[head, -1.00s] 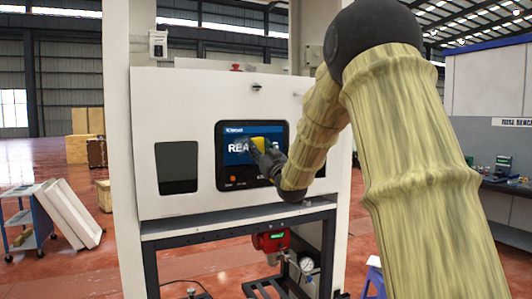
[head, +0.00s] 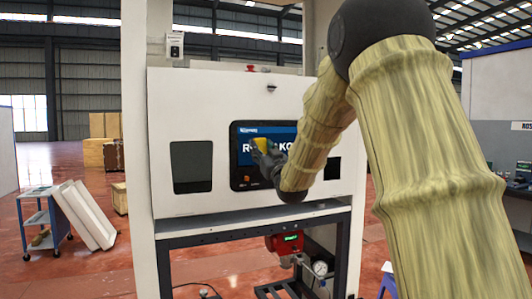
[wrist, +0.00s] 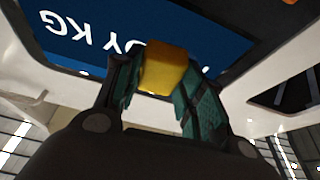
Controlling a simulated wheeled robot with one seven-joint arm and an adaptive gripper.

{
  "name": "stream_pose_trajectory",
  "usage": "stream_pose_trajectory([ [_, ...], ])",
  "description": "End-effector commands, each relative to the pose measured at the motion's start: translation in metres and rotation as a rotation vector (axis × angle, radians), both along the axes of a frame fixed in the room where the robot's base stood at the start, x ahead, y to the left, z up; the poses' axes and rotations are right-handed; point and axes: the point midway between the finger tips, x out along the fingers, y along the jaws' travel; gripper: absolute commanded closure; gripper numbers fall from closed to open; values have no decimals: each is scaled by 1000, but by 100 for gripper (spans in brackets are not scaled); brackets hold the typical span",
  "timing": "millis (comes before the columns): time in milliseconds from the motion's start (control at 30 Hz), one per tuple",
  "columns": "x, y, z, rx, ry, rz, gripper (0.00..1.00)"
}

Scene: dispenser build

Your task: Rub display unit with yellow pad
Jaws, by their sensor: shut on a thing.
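The display unit (head: 243,174) is a black-framed screen with a blue picture and white lettering, set in the front of a white cabinet. My gripper (head: 262,150) is in front of the screen and hides part of the lettering. It is shut on the yellow pad (head: 261,144). In the wrist view the yellow pad (wrist: 166,69) sits between the two green-lined fingers, with the blue screen (wrist: 85,42) behind it. The pad overlaps the screen in both views; I cannot tell whether it touches the glass.
The white cabinet (head: 205,106) has a dark window (head: 191,167) left of the screen and a red button (head: 251,68) on top. Below are a red device (head: 285,242) and a gauge (head: 320,268). A blue-sided cart (head: 40,224) and leaning white panels (head: 85,215) stand at the left.

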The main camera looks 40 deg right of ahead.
Motion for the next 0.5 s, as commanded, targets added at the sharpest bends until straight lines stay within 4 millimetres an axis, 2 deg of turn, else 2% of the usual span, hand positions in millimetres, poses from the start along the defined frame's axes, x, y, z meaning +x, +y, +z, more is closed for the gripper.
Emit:
stream_pose_trajectory([
  [500, 7, 32, -1, -1, -1, 2, 80],
])
